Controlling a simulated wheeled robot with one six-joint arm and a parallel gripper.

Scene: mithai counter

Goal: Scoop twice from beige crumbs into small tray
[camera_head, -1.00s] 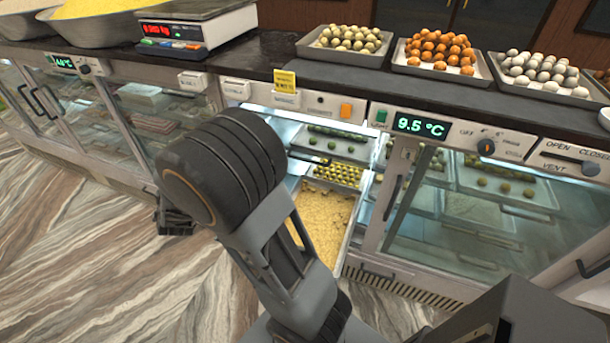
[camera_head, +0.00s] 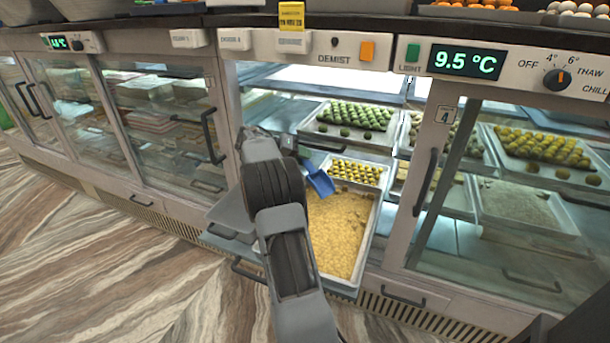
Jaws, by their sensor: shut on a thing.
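The beige crumbs (camera_head: 340,232) fill the front of a long metal tray (camera_head: 372,235) in the open middle bay of the cabinet. A blue scoop (camera_head: 320,183) is tilted over the back left part of the crumbs; I cannot tell whether it touches them or holds any. My gripper (camera_head: 292,146) is at the bay's left side, shut on the scoop, its fingers and the handle largely hidden by my wrist. My arm covers the left edge of the crumbs. I cannot clearly pick out the small tray.
Yellow sweets (camera_head: 355,172) lie just behind the crumbs, and a tray of green sweets (camera_head: 352,116) is further back. The glass door (camera_head: 440,185) and its frame bound the right side. A glass door (camera_head: 165,120) stands at left. The counter edge runs above the bay.

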